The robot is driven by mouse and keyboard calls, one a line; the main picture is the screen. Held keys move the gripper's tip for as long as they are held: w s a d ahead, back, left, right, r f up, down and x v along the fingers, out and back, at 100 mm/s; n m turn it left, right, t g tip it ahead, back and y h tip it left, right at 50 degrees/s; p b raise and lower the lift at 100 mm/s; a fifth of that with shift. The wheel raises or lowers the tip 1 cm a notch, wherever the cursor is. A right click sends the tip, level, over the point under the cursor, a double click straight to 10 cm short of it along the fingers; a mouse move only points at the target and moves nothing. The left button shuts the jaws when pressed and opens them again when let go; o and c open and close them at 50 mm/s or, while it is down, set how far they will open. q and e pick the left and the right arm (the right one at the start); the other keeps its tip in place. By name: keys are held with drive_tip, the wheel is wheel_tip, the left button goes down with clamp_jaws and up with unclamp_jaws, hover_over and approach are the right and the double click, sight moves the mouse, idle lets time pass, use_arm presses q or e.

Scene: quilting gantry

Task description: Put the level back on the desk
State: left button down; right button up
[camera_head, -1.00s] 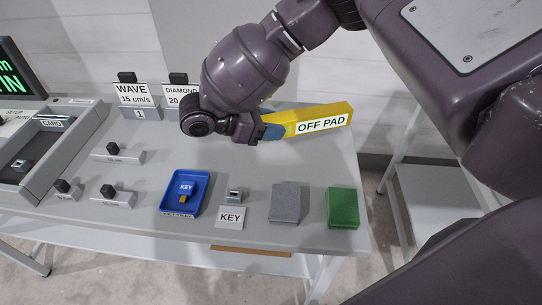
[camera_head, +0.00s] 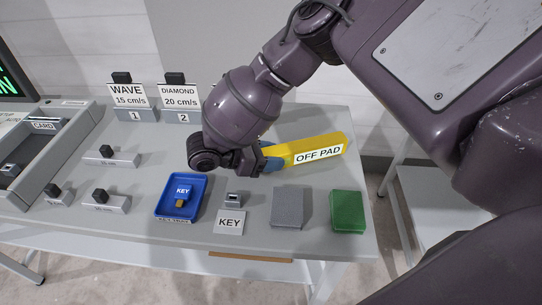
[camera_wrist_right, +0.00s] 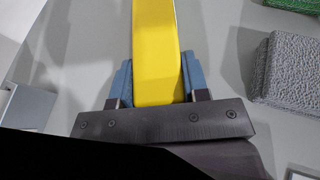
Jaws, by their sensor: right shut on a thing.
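The level is a yellow bar (camera_head: 332,142) with a white "OFF PAD" label on its side. My right gripper (camera_head: 272,160) is shut on its left end. In the right wrist view the yellow level (camera_wrist_right: 156,50) runs between the two blue fingertips (camera_wrist_right: 156,82). In the head view the level is over the right back part of the grey desk (camera_head: 232,239). Whether its underside touches the desk cannot be told. My left gripper is in neither view.
A grey block (camera_head: 288,207) and a green block (camera_head: 347,211) lie at the desk's front right. Signs (camera_head: 181,97) line the back. Desk surface around the level is clear.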

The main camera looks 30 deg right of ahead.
drive_tip(key=o, duration=1.2)
drive_tip(key=shift+c, duration=0.2)
drive_tip(key=v, duration=1.1)
drive_tip(key=shift+r+p, duration=0.1)
drive_tip(key=shift+p, duration=0.25)
drive_tip(key=shift+a+r, duration=0.15)
drive_tip(key=shift+a, duration=0.3)
